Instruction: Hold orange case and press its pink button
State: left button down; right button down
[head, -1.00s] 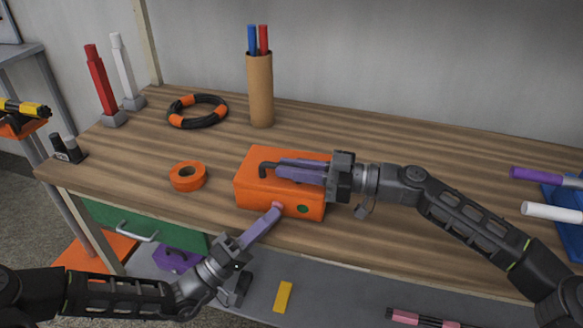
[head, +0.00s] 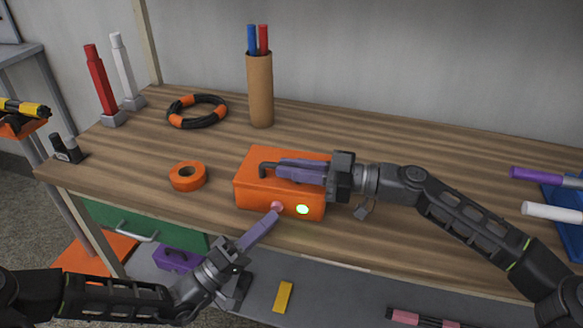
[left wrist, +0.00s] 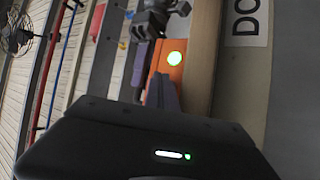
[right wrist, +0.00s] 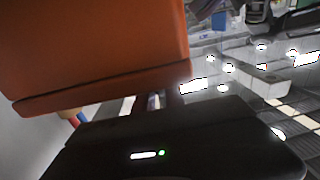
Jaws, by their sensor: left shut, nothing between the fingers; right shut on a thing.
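The orange case (head: 250,192) sits on the wooden bench near its front edge, with a dark handle on top. My right gripper (head: 272,169) is shut on the case's handle. The case also fills the upper left of the right wrist view (right wrist: 100,45). A pink button (head: 277,206) is on the case's front face, and beside it a round light (head: 302,209) glows bright green. It also glows in the left wrist view (left wrist: 175,58). My left gripper (head: 274,218) is shut and empty, its tips just below the button; I cannot tell whether they touch it.
An orange tape roll (head: 188,176) lies left of the case. Behind are a black and orange ring (head: 197,111) and a brown holder (head: 260,90) with red and blue sticks. A blue tray (head: 566,215) is at the right. The bench's front edge (head: 150,211) runs below.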

jog(key=shift+f, duration=0.35)
pick_arm(q)
jog(key=s+a, duration=0.1)
jog(key=s, duration=0.5)
jog(key=shift+a, duration=0.2)
pick_arm(e)
jog(key=c, duration=1.6)
grip_release()
jog(key=shift+o, duration=1.4)
jog(key=shift+r, duration=0.15)
pick_arm(q)
jog(key=shift+w, duration=0.1)
pick_arm(e)
jog(key=shift+d, duration=0.1)
jog(key=v, duration=1.1)
jog(key=shift+d, duration=0.35)
